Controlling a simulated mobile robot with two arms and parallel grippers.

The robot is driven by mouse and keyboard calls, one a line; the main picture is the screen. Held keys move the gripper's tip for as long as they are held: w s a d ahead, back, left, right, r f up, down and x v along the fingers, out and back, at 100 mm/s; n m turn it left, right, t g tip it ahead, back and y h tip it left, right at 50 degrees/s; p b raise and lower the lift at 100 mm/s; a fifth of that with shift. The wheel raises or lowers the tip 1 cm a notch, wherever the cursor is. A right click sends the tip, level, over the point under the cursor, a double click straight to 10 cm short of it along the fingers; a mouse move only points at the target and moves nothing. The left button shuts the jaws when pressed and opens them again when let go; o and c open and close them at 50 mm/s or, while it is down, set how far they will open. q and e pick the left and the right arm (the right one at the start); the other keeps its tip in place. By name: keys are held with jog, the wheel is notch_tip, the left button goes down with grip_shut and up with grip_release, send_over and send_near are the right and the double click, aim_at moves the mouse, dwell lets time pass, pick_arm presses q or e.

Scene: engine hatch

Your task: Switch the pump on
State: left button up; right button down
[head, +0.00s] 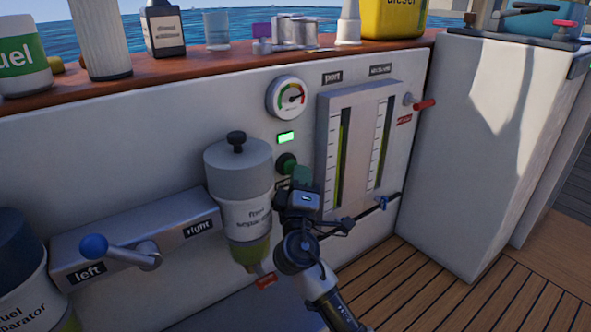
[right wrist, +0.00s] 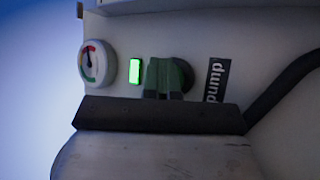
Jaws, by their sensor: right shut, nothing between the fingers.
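The pump switch is a round dark green knob (head: 287,163) on the white panel, below a lit green lamp (head: 286,138). In the right wrist view the knob (right wrist: 185,76) is partly hidden behind my fingertips, and the lamp (right wrist: 135,71) glows green. The pump label (right wrist: 215,80) shows beside it there; in the head view my gripper covers most of it. My right gripper (head: 301,176) is shut and empty, its greenish fingertips (right wrist: 163,78) in front of the knob. I cannot tell whether they touch it. My left gripper is not in view.
A round gauge (head: 290,98) sits above the lamp. A fuel separator (head: 240,165) stands close left of the knob, and a sight-gauge box (head: 362,145) close right. A blue-knobbed lever (head: 95,246) is at lower left. Bottles and cans stand on the wooden ledge (head: 225,60).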

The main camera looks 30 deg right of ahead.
jog(key=shift+s+d, duration=0.2)
jog(key=shift+s, duration=2.75)
